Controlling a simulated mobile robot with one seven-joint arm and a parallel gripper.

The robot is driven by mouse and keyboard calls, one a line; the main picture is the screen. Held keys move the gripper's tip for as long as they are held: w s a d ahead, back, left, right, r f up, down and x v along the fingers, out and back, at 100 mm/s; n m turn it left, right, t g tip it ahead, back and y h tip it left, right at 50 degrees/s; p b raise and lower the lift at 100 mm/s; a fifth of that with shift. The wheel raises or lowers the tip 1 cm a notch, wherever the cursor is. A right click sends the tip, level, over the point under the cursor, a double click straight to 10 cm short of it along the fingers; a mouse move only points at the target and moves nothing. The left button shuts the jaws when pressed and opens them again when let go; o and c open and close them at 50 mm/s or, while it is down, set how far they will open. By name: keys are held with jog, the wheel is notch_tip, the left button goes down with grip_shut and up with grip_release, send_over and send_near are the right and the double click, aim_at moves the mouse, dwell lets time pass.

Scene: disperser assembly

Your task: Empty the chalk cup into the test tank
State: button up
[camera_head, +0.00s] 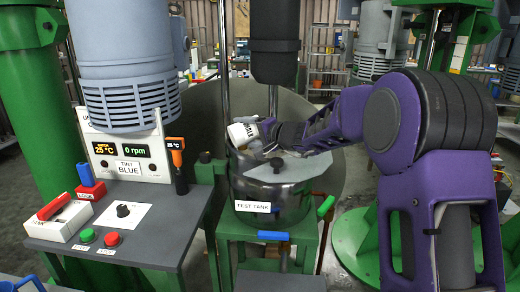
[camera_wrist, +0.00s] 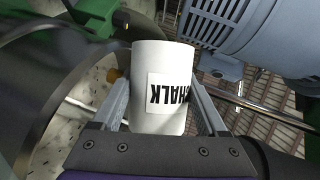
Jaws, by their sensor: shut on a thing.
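The white chalk cup (camera_wrist: 145,105) with a black CHALK label sits between the two fingers of my gripper (camera_wrist: 160,112) in the wrist view. My gripper is shut on it. In the head view the cup (camera_head: 243,133) is tilted over on its side above the rear rim of the test tank (camera_head: 265,212). The tank is a round metallic vessel with a white TEST TANK label and a shiny partial lid with a dark knob. The inside of the cup is hidden, so I cannot tell whether chalk is in it.
A control panel (camera_head: 123,212) with a display, buttons and a red-handled switch stands left of the tank. A vertical mixer shaft (camera_head: 273,98) and dark motor column (camera_head: 274,40) rise behind the cup. The tank rests on a green stand (camera_head: 225,235).

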jog(key=shift+f+m+p, duration=0.15)
jog(key=shift+m+p, duration=0.15)
jog(key=shift+p, duration=0.2)
dwell(1.2)
jog(key=shift+w+d+r+m+y+b, duration=0.2)
jog(key=shift+r+m+y+b, duration=0.3)
jog(key=shift+m+b, duration=0.4)
jog(key=shift+w+d+r+m+y+b, duration=0.1)
jog(key=shift+d+r+m+y+b, duration=0.25)
jog(key=shift+m+y+b, duration=0.4)
dwell(4.7)
